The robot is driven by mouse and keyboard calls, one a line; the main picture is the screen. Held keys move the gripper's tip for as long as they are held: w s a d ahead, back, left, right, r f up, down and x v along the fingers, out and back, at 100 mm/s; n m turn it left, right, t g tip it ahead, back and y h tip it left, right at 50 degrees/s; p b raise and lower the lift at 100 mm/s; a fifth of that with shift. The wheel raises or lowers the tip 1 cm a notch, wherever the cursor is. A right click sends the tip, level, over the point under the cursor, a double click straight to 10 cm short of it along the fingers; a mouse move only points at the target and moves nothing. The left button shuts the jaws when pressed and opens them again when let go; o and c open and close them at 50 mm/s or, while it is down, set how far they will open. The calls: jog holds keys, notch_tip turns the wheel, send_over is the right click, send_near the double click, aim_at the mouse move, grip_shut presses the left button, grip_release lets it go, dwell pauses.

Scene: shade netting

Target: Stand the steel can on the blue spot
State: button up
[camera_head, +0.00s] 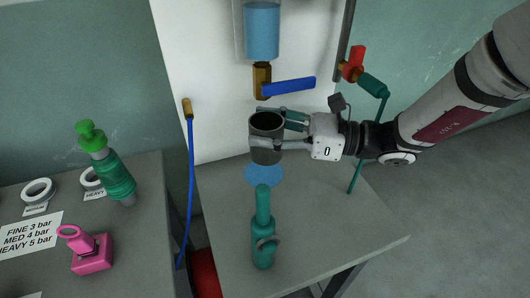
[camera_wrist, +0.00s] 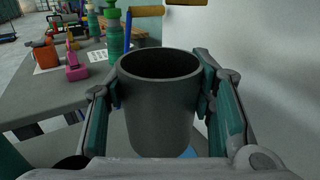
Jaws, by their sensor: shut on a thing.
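The steel can (camera_head: 265,152) is a dark grey open-topped cylinder, held upright. My gripper (camera_head: 280,130) is shut on it, with one finger on each side. In the wrist view the can (camera_wrist: 160,100) fills the middle between the green-padded fingers. The blue spot (camera_head: 264,174) lies on the bench top just below the can in the head view, partly hidden by it. A sliver of the blue spot (camera_wrist: 188,152) shows past the can's lower right in the wrist view. The can looks a little above the bench; the exact gap is hard to tell.
A green bottle-like tool (camera_head: 263,235) stands on the bench in front of the spot. A brass tap with a blue lever (camera_head: 290,87) hangs above the can, under a blue-filled tank (camera_head: 262,30). A blue hose (camera_head: 189,190) hangs at the left. The bench's front right (camera_head: 340,235) is clear.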

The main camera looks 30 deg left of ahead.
aim_at(264, 152)
jog(key=shift+w+a+f+b, duration=0.15)
jog(key=shift+w+a+f, duration=0.05)
jog(key=shift+f, duration=0.3)
jog(key=shift+w+a+f+b, duration=0.15)
jog(key=shift+w+a+f, duration=0.05)
jog(key=shift+f, duration=0.3)
notch_tip(264, 152, down, 5)
jog(key=shift+a+r+b, duration=0.1)
jog(key=shift+b, duration=0.65)
jog(key=shift+w+a+f, duration=0.1)
jog(key=shift+f, duration=0.1)
jog(key=shift+r, duration=0.1)
jog(key=o, duration=1.3)
